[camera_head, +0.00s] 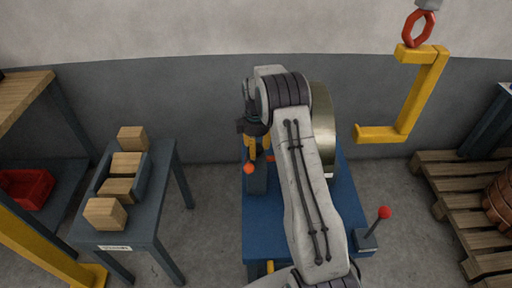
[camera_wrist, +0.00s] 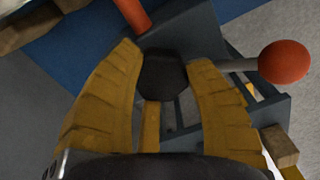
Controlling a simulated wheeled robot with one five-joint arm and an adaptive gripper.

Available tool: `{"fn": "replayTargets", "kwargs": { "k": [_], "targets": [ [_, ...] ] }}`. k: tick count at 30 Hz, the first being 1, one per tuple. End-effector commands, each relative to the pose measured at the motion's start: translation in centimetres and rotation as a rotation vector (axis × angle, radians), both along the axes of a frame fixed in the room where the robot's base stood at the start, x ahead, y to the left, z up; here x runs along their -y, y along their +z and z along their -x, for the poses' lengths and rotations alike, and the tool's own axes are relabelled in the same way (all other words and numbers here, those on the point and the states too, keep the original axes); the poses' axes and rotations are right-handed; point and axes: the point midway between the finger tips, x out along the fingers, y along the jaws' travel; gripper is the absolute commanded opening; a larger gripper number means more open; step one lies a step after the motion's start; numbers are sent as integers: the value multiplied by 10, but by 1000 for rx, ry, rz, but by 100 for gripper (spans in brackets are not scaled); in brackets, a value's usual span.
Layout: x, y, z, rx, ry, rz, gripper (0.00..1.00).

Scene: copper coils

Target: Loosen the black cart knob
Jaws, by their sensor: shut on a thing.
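The black knob (camera_wrist: 163,78) shows in the middle of the wrist view, with a dark, faceted top. My gripper (camera_wrist: 164,60) has its two yellow fingers on either side of it and is shut on it. In the head view my gripper (camera_head: 252,142) points down over the left side of the blue cart (camera_head: 262,215); the knob cannot be made out there. A lever with an orange-red ball (camera_wrist: 285,62) sticks out right of the knob; the ball also shows in the head view (camera_head: 249,168).
A red rod (camera_wrist: 132,14) is close beyond the left finger. A brass-coloured coil (camera_head: 323,105) stands behind my arm. A red-tipped lever (camera_head: 384,212) is at the cart's right. A yellow hook (camera_head: 415,95) hangs upper right. A table with wooden blocks (camera_head: 126,163) is left.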

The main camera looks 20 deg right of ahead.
Motion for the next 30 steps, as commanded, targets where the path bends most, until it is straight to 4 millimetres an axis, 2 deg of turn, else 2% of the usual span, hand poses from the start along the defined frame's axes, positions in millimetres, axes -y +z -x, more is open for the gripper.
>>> {"fn": "replayTargets", "kwargs": {
  "k": [9, 24, 25, 30],
  "targets": [
    [-2, 1, -2, 7, 102, 2, 16],
    [-3, 0, -2, 5, 117, 2, 16],
    [-3, 0, -2, 5, 117, 2, 50],
    [-2, 0, -1, 3, 116, 1, 65]
  ]
}}
